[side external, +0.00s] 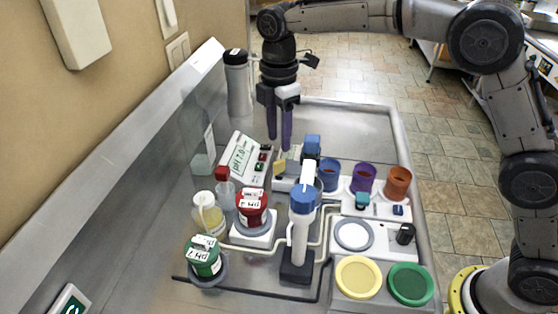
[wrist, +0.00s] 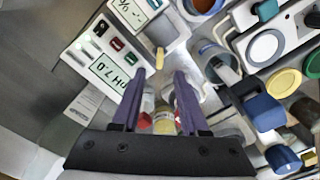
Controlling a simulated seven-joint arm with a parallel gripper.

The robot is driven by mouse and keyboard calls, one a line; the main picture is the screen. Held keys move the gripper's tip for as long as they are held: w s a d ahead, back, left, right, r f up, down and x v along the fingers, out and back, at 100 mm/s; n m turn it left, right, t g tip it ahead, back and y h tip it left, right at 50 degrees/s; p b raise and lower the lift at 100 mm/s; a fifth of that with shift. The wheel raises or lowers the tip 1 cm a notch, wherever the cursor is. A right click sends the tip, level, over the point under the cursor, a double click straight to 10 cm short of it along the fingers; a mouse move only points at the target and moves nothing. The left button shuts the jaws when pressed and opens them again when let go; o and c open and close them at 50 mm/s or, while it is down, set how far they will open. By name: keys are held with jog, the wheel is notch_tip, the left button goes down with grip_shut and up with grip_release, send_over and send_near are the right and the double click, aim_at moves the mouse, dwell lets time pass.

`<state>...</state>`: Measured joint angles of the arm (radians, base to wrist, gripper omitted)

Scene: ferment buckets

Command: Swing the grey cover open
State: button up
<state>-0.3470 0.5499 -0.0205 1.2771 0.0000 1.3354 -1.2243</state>
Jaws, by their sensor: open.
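My gripper (side external: 280,141) hangs pointing down, open and empty, above the area behind the pH meter. Its two purple fingers also show apart in the wrist view (wrist: 160,76). I cannot clearly make out which piece is the grey cover. A grey round rim (wrist: 213,64) stands right of my fingers in the wrist view, beside a blue-ended part (wrist: 264,111). In the side view that spot is partly hidden behind the white stand (side external: 300,237) with a blue top. My fingers touch nothing that I can see.
The pH meter (side external: 244,158) stands at left, near red (side external: 252,207) and green (side external: 205,262) bottles. Blue (side external: 329,171), purple (side external: 362,178) and orange (side external: 398,183) cups stand at right. Yellow (side external: 358,277) and green (side external: 410,284) discs lie in front. The back of the tray (side external: 355,125) is clear.

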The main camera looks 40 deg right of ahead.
aim_at(279, 161)
notch_tip(279, 161, down, 8)
jog(key=shift+r, duration=0.1)
dwell(0.4)
grip_shut()
jog(key=shift+r, duration=0.1)
dwell(1.1)
